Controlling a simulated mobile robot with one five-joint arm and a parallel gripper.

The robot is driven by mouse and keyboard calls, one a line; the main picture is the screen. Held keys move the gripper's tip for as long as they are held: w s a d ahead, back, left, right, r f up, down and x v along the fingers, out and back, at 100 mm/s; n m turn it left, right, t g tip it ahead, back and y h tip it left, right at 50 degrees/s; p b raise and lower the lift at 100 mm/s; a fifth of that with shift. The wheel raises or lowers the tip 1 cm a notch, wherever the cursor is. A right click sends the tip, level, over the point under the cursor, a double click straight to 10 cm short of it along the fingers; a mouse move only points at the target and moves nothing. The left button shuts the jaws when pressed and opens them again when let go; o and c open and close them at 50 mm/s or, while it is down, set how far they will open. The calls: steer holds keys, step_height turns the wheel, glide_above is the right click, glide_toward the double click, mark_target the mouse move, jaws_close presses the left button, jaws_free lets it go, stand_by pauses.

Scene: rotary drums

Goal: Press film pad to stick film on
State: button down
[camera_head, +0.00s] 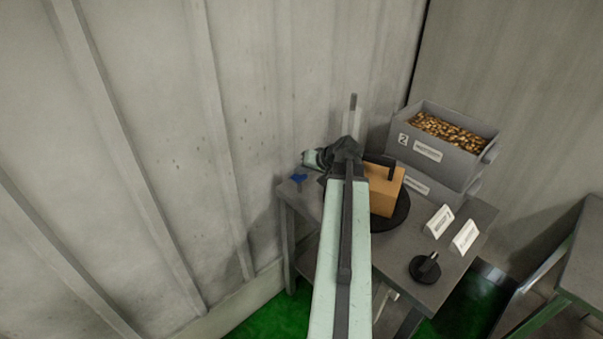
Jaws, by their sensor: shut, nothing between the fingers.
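My arm reaches up the middle of the picture, and my gripper (318,159) is at its far end, over the back left of a small grey table (448,289). It is shut and holds nothing; its fingertips are hard to make out. An orange-brown block (384,194) with a black handle stands on a black round plate (401,218), just right of my arm, which hides part of both. A small black disc with an upright knob (425,267) sits near the table's front right. I cannot tell which of these is the film pad.
Grey bins (450,143) are stacked at the back right; the top one holds brass-coloured pieces. Two white label cards (438,221) stand before them. A small blue piece (298,178) is at the left table corner. A ribbed wall (230,130) stands close on the left.

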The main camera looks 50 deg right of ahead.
mark_target(302, 177)
steer(key=shift+f+b, duration=0.3)
steer(key=shift+f, duration=0.05)
steer(key=shift+r, duration=0.15)
stand_by(0.4)
steer(key=shift+r+p, duration=1.4)
steer(key=shift+p, duration=0.15)
step_height(302, 177, up, 5)
steer(key=p, duration=0.5)
